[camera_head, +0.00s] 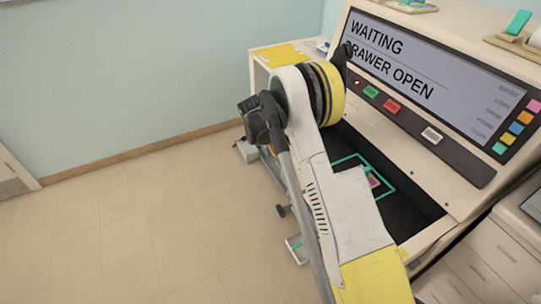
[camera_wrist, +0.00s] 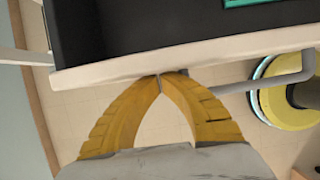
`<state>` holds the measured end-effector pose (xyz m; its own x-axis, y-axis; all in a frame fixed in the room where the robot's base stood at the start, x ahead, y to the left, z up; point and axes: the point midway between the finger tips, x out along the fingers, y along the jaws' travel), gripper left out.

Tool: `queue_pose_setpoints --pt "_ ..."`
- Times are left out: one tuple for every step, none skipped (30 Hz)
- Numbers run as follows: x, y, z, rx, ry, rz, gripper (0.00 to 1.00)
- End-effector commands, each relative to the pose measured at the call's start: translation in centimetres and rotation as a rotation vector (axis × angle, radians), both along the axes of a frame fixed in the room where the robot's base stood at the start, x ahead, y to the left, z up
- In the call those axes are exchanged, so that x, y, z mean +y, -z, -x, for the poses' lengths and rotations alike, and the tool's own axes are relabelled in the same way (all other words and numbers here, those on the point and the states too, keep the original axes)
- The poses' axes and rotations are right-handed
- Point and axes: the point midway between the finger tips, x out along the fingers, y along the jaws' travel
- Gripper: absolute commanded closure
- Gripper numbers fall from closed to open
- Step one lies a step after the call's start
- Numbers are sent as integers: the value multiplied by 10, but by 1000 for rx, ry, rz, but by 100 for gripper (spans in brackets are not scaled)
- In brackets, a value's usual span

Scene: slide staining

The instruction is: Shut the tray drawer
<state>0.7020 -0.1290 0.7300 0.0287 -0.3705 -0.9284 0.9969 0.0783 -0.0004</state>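The tray drawer (camera_head: 412,208) is open in the head view; its dark inside shows beside my arm, with a teal rectangular outline and a small pinkish item in it. The machine's screen (camera_head: 400,62) reads "WAITING DRAWER OPEN". In the wrist view the drawer's cream front edge (camera_wrist: 220,52) runs across the upper part, with the dark inside beyond it. My gripper (camera_wrist: 160,76) has its two yellow fingers together, tips at that edge; they appear to touch it, with nothing seen between them. My arm hides the gripper and part of the drawer in the head view.
Green (camera_head: 371,91), red (camera_head: 391,107) and white (camera_head: 431,135) buttons sit below the screen. A side table with a yellow sheet (camera_head: 280,54) stands behind my arm. Drawers of a white cabinet (camera_head: 490,262) are at lower right. The tiled floor at left is clear.

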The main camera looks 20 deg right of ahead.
Motion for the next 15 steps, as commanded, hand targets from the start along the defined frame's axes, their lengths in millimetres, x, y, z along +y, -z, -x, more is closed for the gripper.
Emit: queue_pose_setpoints --pt "-13 0 0 0 4 1 100" --pt "-19 0 -1 -1 4 1 100" --pt "-29 0 -2 -1 5 1 100" --pt "-37 0 -2 -1 5 1 100" --pt "-44 0 -3 -1 5 1 100" --pt "-54 0 -3 -1 5 1 100" --pt "-62 0 -4 0 5 1 100" --pt "-69 0 -5 0 5 1 100" --pt "-80 0 -6 0 5 1 100" --pt "-87 0 -6 -1 4 1 100" --pt "-94 0 -7 -1 5 1 100" --pt "-104 0 -7 -1 4 1 100" --pt "-110 0 -8 -1 4 1 100" --pt "-117 0 -9 -1 4 0 100" --pt "-125 0 -9 -1 4 0 100"
